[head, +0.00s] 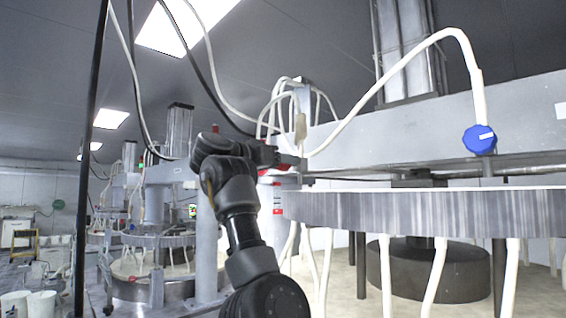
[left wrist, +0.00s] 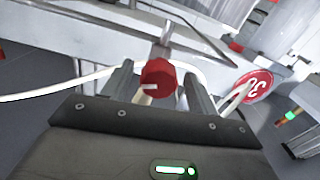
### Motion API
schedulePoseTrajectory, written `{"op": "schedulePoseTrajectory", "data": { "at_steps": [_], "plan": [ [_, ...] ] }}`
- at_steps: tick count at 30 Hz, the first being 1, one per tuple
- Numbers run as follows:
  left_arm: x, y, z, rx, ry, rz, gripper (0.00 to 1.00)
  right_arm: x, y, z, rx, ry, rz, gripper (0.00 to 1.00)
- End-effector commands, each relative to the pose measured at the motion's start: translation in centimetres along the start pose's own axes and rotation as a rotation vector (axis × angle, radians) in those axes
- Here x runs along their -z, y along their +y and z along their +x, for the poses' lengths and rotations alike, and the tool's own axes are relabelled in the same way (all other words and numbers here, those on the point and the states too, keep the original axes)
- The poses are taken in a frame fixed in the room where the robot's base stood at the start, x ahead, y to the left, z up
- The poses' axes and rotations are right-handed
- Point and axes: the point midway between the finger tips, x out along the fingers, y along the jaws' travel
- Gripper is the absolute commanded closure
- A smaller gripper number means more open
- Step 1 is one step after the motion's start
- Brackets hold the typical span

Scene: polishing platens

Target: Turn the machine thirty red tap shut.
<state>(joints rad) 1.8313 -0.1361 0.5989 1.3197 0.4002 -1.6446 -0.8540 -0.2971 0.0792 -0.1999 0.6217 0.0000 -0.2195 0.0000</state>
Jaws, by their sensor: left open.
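The red tap (left wrist: 158,76) is a round knob with a short white mark on its face, at the middle of the left wrist view. It sits at the end of a grey metal stem. My left gripper (left wrist: 158,84) is open, with one finger on each side of the knob; I cannot tell whether they touch it. A round red tag (left wrist: 254,86) with a white number, seen turned over and apparently 30, is to the right of the tap. In the head view my left gripper (head: 292,160) reaches the machine's side, and the tap cannot be made out clearly there. My right gripper is not in view.
A white hose (left wrist: 60,87) passes by the left finger. In the head view, the large round platen (head: 420,211) and grey beam (head: 400,140) fill the right. Other machines and white buckets (head: 40,304) stand at left.

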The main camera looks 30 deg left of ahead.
Motion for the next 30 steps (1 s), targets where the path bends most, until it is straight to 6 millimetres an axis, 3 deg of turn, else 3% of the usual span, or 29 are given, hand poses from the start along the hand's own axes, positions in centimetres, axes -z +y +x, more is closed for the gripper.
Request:
{"op": "schedulePoseTrajectory", "data": {
  "at_steps": [1, 11, 20, 30],
  "plan": [
    [0.0, 0.1, 0.0, -0.001, 0.000, 0.000, 0.44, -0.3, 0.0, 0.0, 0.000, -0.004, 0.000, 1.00],
    [0.0, 0.1, 0.1, -0.003, -0.001, 0.000, 0.86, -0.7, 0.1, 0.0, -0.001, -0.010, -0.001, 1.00],
    [-0.2, 0.1, 0.2, -0.004, -0.003, -0.041, 0.86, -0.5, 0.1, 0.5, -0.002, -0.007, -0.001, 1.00],
    [-0.4, 0.1, 0.1, -0.003, -0.003, -0.274, 0.86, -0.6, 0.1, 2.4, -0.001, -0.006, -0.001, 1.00]
  ]
}}
